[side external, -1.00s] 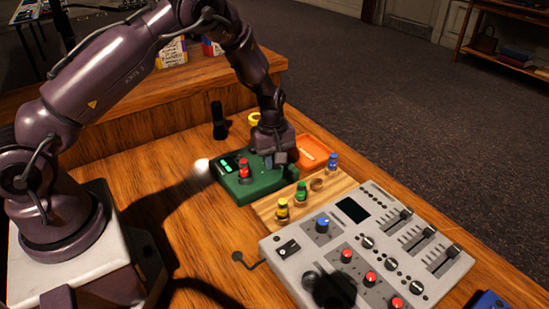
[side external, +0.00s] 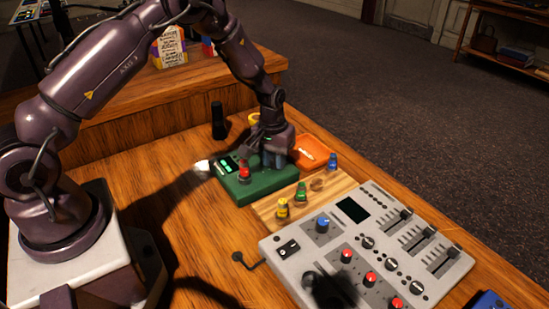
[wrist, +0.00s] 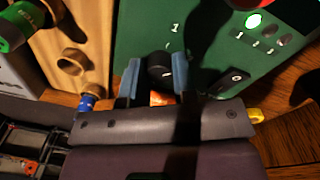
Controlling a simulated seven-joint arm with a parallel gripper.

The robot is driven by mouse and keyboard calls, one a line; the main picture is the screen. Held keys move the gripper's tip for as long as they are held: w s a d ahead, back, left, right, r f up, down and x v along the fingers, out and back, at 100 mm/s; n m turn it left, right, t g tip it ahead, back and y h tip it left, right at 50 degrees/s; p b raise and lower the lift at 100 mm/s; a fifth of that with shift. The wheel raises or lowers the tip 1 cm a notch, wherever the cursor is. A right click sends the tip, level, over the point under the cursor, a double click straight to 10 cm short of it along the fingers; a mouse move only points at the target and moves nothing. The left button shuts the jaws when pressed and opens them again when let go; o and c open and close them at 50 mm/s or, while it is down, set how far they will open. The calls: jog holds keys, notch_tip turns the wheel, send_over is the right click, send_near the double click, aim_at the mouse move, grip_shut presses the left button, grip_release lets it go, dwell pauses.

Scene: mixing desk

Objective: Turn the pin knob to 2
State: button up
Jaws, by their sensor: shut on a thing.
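The green box (side external: 262,190) stands on the desk beyond the grey mixer, with a red knob (side external: 244,172) and a lit green display (side external: 226,165) on it. In the wrist view a black knob (wrist: 158,68) with a small white pointer mark sits on the green panel (wrist: 215,55). My gripper (wrist: 155,75) is shut on the black knob, one finger on each side. In the side view my gripper (side external: 274,160) is down at the box and hides the black knob.
A wooden board (side external: 268,210) with yellow, green and blue pegs lies beside the box. An orange tray (side external: 314,146) stands close behind my gripper. The grey mixer (side external: 385,240) fills the front right. A black upright object (side external: 218,122) stands behind the box.

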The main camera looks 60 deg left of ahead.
aim_at(272, 159)
jog(key=shift+m, duration=1)
jog(key=o, duration=0.9)
jog(key=r, duration=1.3)
jog(key=shift+s+a, duration=0.1)
jog(key=shift+a, duration=0.2)
